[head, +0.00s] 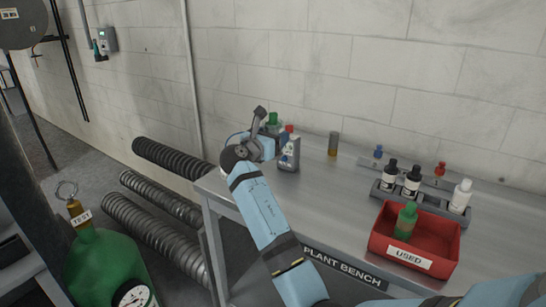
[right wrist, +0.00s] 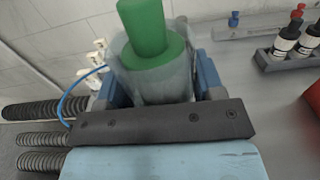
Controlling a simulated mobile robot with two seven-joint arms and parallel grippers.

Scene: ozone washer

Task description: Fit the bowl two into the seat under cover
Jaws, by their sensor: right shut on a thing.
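My right gripper (head: 268,138) is at the back left of the plant bench, its jaws mostly hidden behind its own wrist. In the right wrist view the right gripper (right wrist: 152,85) is shut on a clear cup-shaped bowl (right wrist: 172,80) with a green core (right wrist: 146,30) standing out of its top. The green part (head: 272,118) also shows above the wrist in the head view. I cannot read a number on the bowl, so I cannot tell if it is bowl two. I cannot make out a seat or its cover. My left gripper is not in view.
A red-capped bottle (head: 289,152) stands close right of the gripper, and an amber cylinder (head: 333,143) farther right. The bench middle (head: 325,195) is clear.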

